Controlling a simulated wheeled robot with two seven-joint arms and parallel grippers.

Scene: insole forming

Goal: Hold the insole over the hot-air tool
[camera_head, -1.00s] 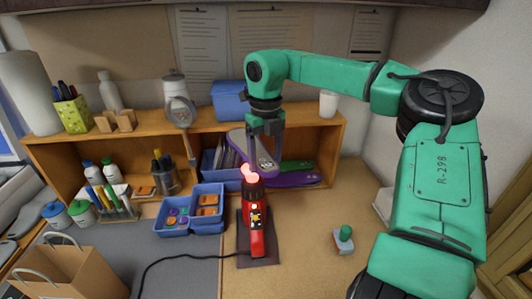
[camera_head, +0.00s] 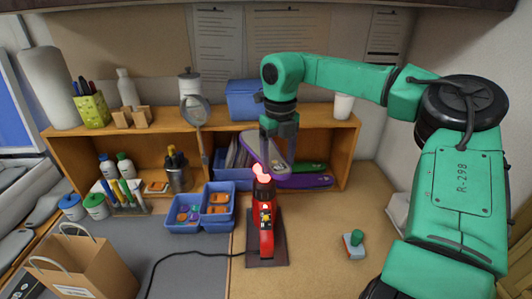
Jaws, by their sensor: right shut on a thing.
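The hot-air tool (camera_head: 266,224) is red and black and stands upright on a dark base plate, its nozzle glowing red-orange. My right gripper (camera_head: 279,150) comes down from above, shut on a grey-purple insole (camera_head: 254,144). The insole is tilted and lies just above and behind the glowing nozzle. The gripper hides part of it, and I cannot tell the exact gap to the nozzle. A purple insole (camera_head: 306,182) and a green insole (camera_head: 311,167) show behind, by the shelf. My left gripper is not in view.
Blue trays (camera_head: 186,228) with small orange and purple pieces sit left of the tool. A black cable runs left from it. A wooden shelf (camera_head: 348,150) stands behind. A small green-handled object (camera_head: 354,244) is at right. A paper bag (camera_head: 85,262) stands front left.

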